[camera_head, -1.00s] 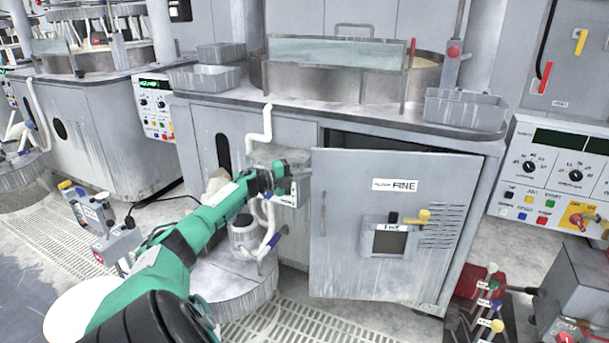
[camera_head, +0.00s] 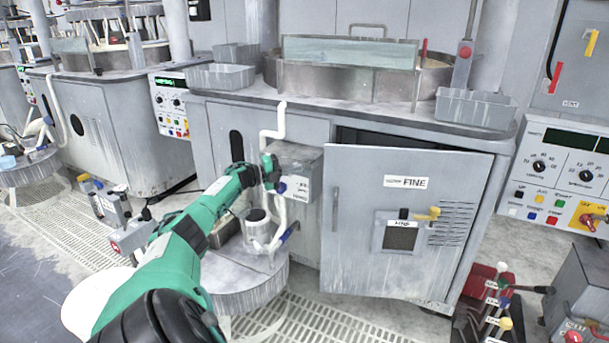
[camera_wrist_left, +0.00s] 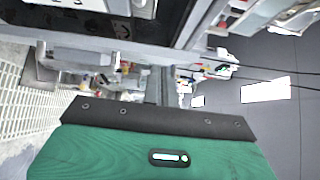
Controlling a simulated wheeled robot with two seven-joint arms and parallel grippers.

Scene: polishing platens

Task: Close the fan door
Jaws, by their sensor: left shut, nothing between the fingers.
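The fan door (camera_head: 360,260) is the grey cabinet door with a "FINE" label, a small dark window and a yellow latch. It stands ajar. Its left side, with an upright handle (camera_head: 335,209), is swung out from the cabinet, and a dark gap shows above it. My left gripper (camera_head: 271,171) is left of the door's free edge, apart from it, in front of a grey box on the cabinet front. It is shut and empty. The left wrist view shows my green wrist housing and a tilted, cluttered scene; I cannot make out the door there.
A grey box (camera_head: 297,160) and white pipe (camera_head: 281,120) are beside my gripper. A round drum (camera_head: 240,275) stands below. At right are a red rack with coloured knobs (camera_head: 503,323) and a control panel (camera_head: 560,172). Floor grating (camera_head: 325,325) lies before the door.

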